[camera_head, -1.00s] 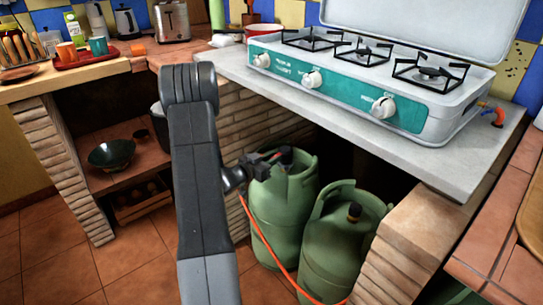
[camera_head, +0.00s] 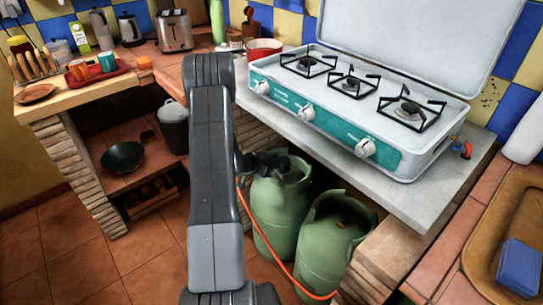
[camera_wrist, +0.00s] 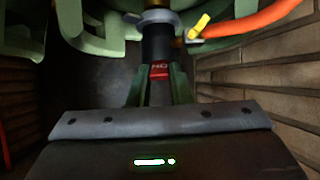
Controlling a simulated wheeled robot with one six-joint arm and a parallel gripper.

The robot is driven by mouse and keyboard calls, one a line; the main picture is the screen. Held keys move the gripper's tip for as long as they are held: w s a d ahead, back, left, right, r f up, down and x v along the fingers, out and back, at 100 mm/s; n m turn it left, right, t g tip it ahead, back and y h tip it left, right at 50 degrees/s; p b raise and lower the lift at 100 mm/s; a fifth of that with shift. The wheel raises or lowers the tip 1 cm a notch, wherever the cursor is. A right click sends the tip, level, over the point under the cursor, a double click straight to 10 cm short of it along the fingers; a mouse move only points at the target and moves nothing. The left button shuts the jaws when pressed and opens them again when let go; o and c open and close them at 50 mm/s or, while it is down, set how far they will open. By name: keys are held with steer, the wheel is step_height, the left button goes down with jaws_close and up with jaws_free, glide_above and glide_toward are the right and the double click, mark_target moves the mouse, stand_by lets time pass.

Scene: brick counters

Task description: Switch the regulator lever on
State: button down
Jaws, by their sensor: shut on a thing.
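The regulator (camera_wrist: 157,42) is a dark upright cylinder at the top middle of the wrist view, on a green gas bottle. Its red lever (camera_wrist: 159,71) has white letters that show upside down. My gripper (camera_wrist: 158,82) has its fingers on either side of the lever and is shut on it. In the head view my gripper (camera_head: 273,165) is at the collar of the left green gas bottle (camera_head: 279,212), under the counter. The regulator and lever cannot be made out there. An orange hose (camera_wrist: 245,24) comes off to the right of the regulator.
A second green bottle (camera_head: 335,240) stands close on the right. The grey counter (camera_head: 425,180) with the gas stove (camera_head: 425,155) overhangs both bottles. Brick walls (camera_wrist: 262,85) flank the space. The orange hose loops down in front of the bottles. Open tiled floor lies at the left.

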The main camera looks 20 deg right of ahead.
steer(key=shift+d+r+g+y+p, duration=0.25)
steer(key=shift+r+y+p, duration=0.25)
steer(key=shift+p, duration=1.65)
steer(key=shift+w+f+y+p, duration=0.1)
steer(key=shift+f+y+p, duration=0.15)
steer(key=shift+p, duration=0.6)
steer(key=c, duration=1.6)
jaws_free()
steer(key=shift+a+r, duration=0.1)
steer(key=v, duration=1.3)
steer(key=shift+a+r+p, duration=0.25)
steer(key=shift+r+p, duration=0.05)
steer(key=shift+p, duration=0.15)
